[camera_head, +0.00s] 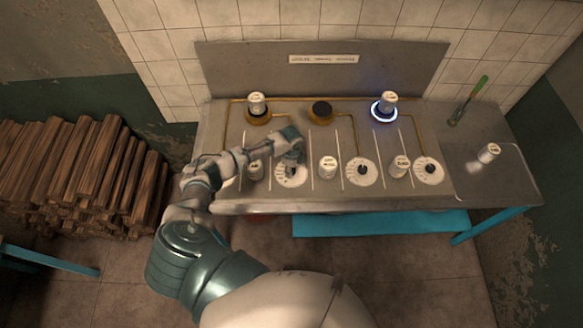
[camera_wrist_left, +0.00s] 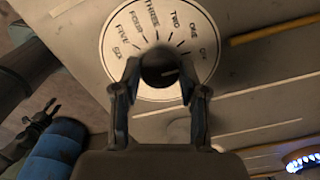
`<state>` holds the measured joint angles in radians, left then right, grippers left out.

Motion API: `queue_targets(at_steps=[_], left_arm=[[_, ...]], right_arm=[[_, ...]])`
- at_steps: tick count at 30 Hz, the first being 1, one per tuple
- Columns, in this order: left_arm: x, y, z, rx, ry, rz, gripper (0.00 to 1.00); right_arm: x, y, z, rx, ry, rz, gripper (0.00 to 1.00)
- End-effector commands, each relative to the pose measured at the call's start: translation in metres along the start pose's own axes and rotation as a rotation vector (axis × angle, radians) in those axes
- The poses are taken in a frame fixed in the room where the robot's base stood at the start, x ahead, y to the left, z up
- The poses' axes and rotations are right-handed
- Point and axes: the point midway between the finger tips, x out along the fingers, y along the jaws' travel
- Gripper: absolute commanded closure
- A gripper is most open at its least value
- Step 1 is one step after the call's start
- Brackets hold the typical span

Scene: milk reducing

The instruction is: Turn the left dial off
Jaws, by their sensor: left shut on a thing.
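The left dial (camera_head: 291,178) is a white round plate on the front of the bench, partly covered by my left gripper (camera_head: 292,155). In the left wrist view its plate (camera_wrist_left: 116,42) carries words running from OFF at the right through ONE, TWO and THREE to SIX at the left. Its dark round knob (camera_wrist_left: 158,70) sits between the two fingertips of my left gripper (camera_wrist_left: 160,76), which is shut on it. I cannot tell which word the knob points to.
White containers stand on the left burner (camera_head: 258,116) and the blue-glowing right burner (camera_head: 384,113); the middle burner (camera_head: 321,112) is bare. The middle dial (camera_head: 362,172) and right dial (camera_head: 428,171) are to the right. A green-handled tool (camera_head: 470,98) lies at the far right.

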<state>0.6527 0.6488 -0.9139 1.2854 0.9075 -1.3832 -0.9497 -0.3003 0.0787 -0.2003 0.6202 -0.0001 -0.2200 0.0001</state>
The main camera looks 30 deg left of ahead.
Motion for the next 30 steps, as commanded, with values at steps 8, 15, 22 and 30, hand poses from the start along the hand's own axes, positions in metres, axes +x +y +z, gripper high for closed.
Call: queue_targets(at_steps=[8,15,22,30], left_arm=[[0.0019,0.0014,0.0008,0.022,-0.002,0.004,0.92],[0.0015,0.0010,0.0008,0.021,-0.002,0.003,0.92],[0.0006,0.0004,0.0005,0.020,-0.001,0.001,0.32],[-0.0052,-0.0005,0.0006,0.019,0.000,-0.002,0.32]], right_arm=[[-0.0005,0.0028,0.0007,-0.002,-0.001,0.003,0.60],[-0.0004,0.0027,0.0007,-0.001,-0.001,0.003,0.60],[-0.0005,0.0027,0.0008,-0.001,-0.001,0.003,0.60],[-0.0006,0.0010,0.0005,0.000,0.001,0.001,0.60]])
